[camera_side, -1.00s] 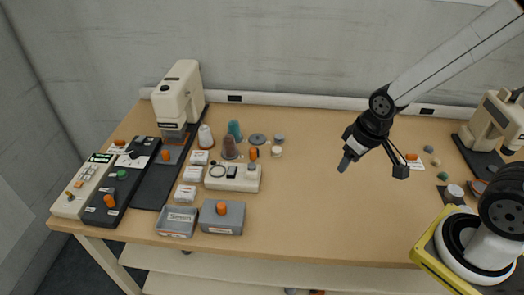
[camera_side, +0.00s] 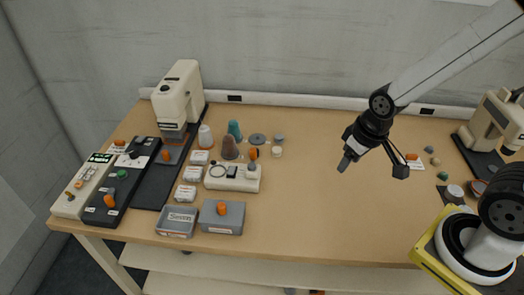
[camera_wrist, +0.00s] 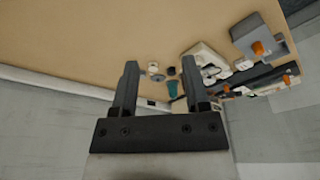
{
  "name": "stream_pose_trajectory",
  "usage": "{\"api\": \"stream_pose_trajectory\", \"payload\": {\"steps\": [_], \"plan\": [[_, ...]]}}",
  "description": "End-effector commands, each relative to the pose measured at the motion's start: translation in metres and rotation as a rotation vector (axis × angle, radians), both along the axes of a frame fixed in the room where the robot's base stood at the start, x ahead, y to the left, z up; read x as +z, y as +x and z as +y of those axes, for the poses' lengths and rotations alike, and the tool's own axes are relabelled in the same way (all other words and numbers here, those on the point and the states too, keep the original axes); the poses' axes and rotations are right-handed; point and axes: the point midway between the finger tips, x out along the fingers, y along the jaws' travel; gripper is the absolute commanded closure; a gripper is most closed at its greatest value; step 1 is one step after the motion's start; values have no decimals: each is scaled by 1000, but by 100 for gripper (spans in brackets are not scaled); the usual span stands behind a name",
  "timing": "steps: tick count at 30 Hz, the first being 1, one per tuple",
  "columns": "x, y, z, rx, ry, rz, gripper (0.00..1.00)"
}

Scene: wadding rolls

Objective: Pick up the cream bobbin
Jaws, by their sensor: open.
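A small cream piece (camera_side: 276,152), which looks like the cream bobbin, stands on the table right of the white control box. It also shows in the wrist view (camera_wrist: 153,66), small and beyond the fingertips. My gripper (camera_side: 373,168) is above the right half of the table, well to the right of the cream piece and apart from it. In the wrist view my gripper (camera_wrist: 131,66) has its two dark fingers spread, with nothing held between them.
A grey bobbin-like piece (camera_side: 279,138) sits just behind the cream one, and a dark disc (camera_side: 258,139) is to its left. Teal (camera_side: 235,130) and brown (camera_side: 229,147) cones stand farther left. The white control box (camera_side: 220,178) is near. The middle of the table is clear.

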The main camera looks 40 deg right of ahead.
Motion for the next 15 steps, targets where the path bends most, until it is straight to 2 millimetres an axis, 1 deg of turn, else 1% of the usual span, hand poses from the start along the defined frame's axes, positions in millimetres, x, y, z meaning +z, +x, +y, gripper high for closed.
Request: {"api": "stream_pose_trajectory", "payload": {"steps": [3,4,5,6,7,15], "plan": [[0,0,0,0,0,0,41],[0,0,0,0,0,0,35],[0,0,0,0,0,0,25],[0,0,0,0,0,0,13],[0,0,0,0,0,0,8],[0,0,0,0,0,0,8]]}}
